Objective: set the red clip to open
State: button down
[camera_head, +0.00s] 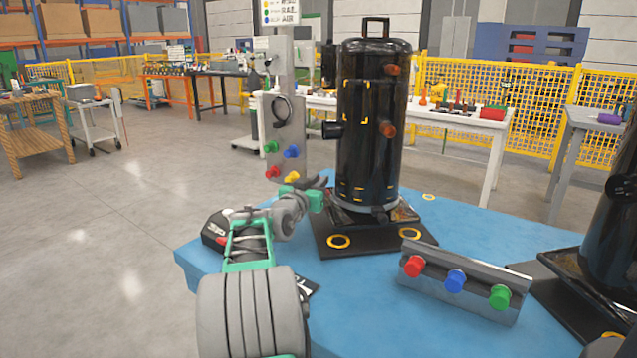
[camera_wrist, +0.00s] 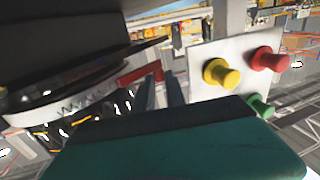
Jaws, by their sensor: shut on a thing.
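The red clip (camera_wrist: 138,75) is a small bent red bar in the wrist view, beside the curved dark rim of a black body. My gripper (camera_wrist: 163,80) has its two grey fingers at the right end of the clip, closed on it. The exact contact is small and partly hidden. In the head view my gripper (camera_head: 318,186) is left of the base of the tall black compressor (camera_head: 368,125). I cannot make out the clip there.
A grey panel (camera_head: 286,130) with red, blue, green and yellow knobs stands just behind my gripper. A metal bracket (camera_head: 462,284) with three coloured knobs stands on the blue pallet (camera_head: 375,300). Another black compressor (camera_head: 612,235) is at the right. Open floor lies left.

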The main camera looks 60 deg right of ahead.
jog(key=shift+a+n+t, duration=0.15)
jog(key=shift+n+t, duration=0.15)
jog(key=shift+t, duration=0.3)
jog(key=shift+a+n+t+y+b, duration=0.1)
jog(key=shift+a+n+t+y, duration=0.3)
jog(key=shift+n+t, duration=0.65)
jog(key=shift+a+n+t+y+b, duration=0.2)
jog(key=shift+n+t+y, duration=0.45)
jog(key=shift+t, duration=0.85)
jog(key=shift+a+n+t+y+b, duration=0.1)
jog(key=shift+a+n+t+y, duration=0.3)
jog(key=shift+n+t, duration=0.7)
jog(key=shift+w+t, duration=0.1)
jog(key=shift+t, duration=0.15)
jog(key=c, duration=1.4)
grip_release()
jog(key=shift+o, duration=0.2)
jog(key=shift+a, duration=0.1)
